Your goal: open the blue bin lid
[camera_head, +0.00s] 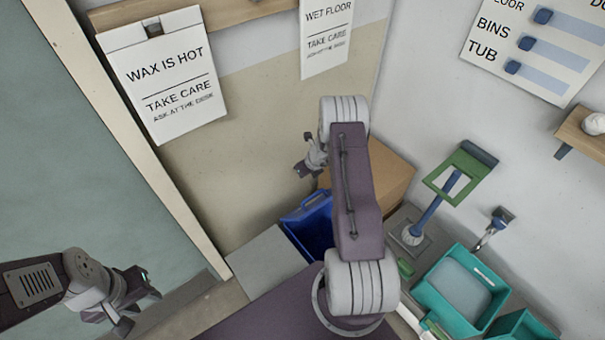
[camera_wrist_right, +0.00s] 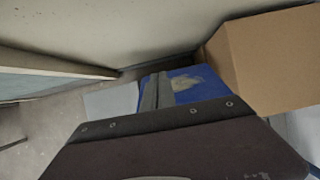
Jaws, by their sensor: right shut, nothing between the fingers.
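The blue bin (camera_head: 312,236) stands low in the corner, partly hidden by my right arm. A lighter blue edge (camera_head: 317,203) runs along its back. I cannot tell clearly how its lid sits. In the right wrist view its blue surface (camera_wrist_right: 200,82) carries a pale patch. My right gripper (camera_head: 303,166) is shut and empty, above the bin and a little to its left in the picture. Its fingers (camera_wrist_right: 156,85) show in front of the blue in the wrist view; I cannot tell whether they touch. My left gripper (camera_head: 140,305) is open and empty at the lower left, far from the bin.
A grey flat-topped box (camera_head: 265,275) stands left of the bin, and a brown cardboard box (camera_head: 392,180) is behind on the right. A wall stands close behind the bin.

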